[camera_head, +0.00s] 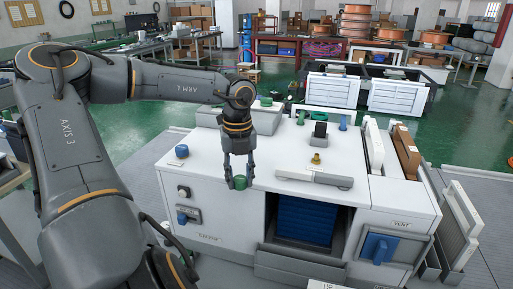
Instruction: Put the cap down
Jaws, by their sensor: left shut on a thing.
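My left gripper (239,178) points down at the front edge of the white cabinet top (275,155). It is shut on a small green cap (240,183) between its fingertips. The cap shows in front of the cabinet's front edge; I cannot tell whether it touches the cabinet. My right gripper is not in view.
On the cabinet top are a blue knob (181,151), a black block (319,130), a brass fitting (316,158) and a grey bar (313,178). Below is an opening with a blue filter (306,221). White panels (460,225) stand at the right.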

